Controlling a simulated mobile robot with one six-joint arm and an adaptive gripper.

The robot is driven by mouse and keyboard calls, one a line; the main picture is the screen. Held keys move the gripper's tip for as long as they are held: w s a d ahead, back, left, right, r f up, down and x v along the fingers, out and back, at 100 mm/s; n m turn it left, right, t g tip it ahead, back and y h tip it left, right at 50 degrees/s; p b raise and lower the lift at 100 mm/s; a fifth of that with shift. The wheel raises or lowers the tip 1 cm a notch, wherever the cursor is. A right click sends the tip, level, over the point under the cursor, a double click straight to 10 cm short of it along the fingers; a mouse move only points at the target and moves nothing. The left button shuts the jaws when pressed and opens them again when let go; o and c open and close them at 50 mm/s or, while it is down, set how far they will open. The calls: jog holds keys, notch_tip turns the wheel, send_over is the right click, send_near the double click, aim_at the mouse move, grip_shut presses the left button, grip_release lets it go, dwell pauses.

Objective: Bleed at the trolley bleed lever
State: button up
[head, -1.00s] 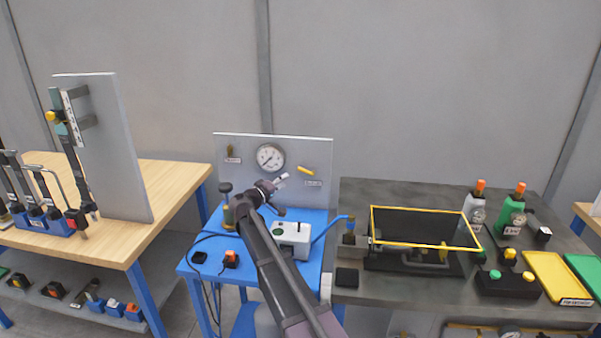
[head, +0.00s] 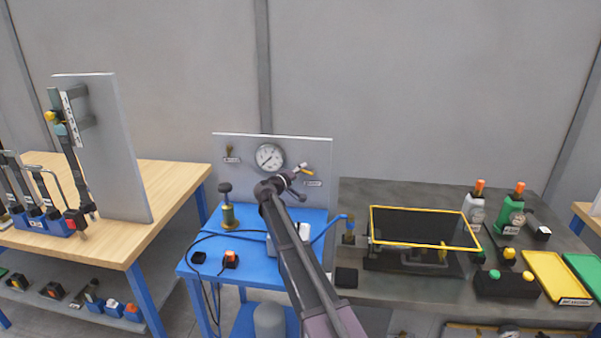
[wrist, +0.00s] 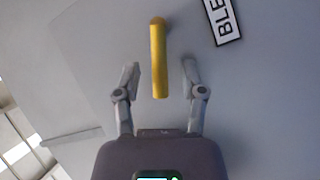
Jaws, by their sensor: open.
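The yellow bleed lever (wrist: 159,65) sticks out from the grey trolley panel (wrist: 85,55) in the wrist view. My gripper (wrist: 160,78) is open, with one finger on each side of the lever's free end and a visible gap on both sides. A label reading "BLE" (wrist: 224,18) is partly cut off beside it. In the head view my gripper (head: 304,168) is in front of the right part of the panel (head: 240,180), and the lever (head: 308,173) is mostly hidden by it. The round gauge (head: 270,157) is on the panel, left of my gripper.
The blue trolley (head: 205,265) carries a brass-and-green valve part (head: 228,212), a black-and-orange switch (head: 231,259), cables and a white box (head: 305,235) mostly behind my arm. A dark bench (head: 400,295) with a yellow-rimmed bin (head: 425,211) stands to the right.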

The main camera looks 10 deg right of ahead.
aim_at(315, 165)
grip_shut()
jog(key=shift+r+p, duration=0.15)
jog(key=shift+p, duration=0.15)
jog(key=m+y+p, duration=0.1)
jog(key=p, duration=0.1)
jog(key=d+r+m+y+p, duration=0.1)
jog(key=m+p, duration=0.1)
jog(key=r+m+g+y+p, duration=0.1)
jog(key=m+p, duration=0.1)
jog(key=p, duration=0.1)
jog(key=shift+s+d+r, duration=0.15)
jog(key=shift+s+d, duration=0.05)
jog(key=shift+s, duration=0.1)
jog(key=p, duration=0.1)
jog(key=m+y, duration=0.1)
jog(key=d+m+y+p, duration=0.1)
jog(key=shift+s+d+r+g+p, duration=0.1)
jog(key=shift+s+r+g+p, duration=0.15)
jog(key=shift+g+p, duration=0.05)
jog(key=shift+s+d+m+y+p, duration=0.1)
jog(key=shift+d+m+y+p, duration=0.3)
jog(key=shift+m+y, duration=0.25)
jog(key=shift+s+d+m+y+p, duration=0.1)
jog(key=shift+d+m+y+p, duration=0.3)
jog(key=shift+m, duration=0.35)
jog(key=shift+a, duration=0.1)
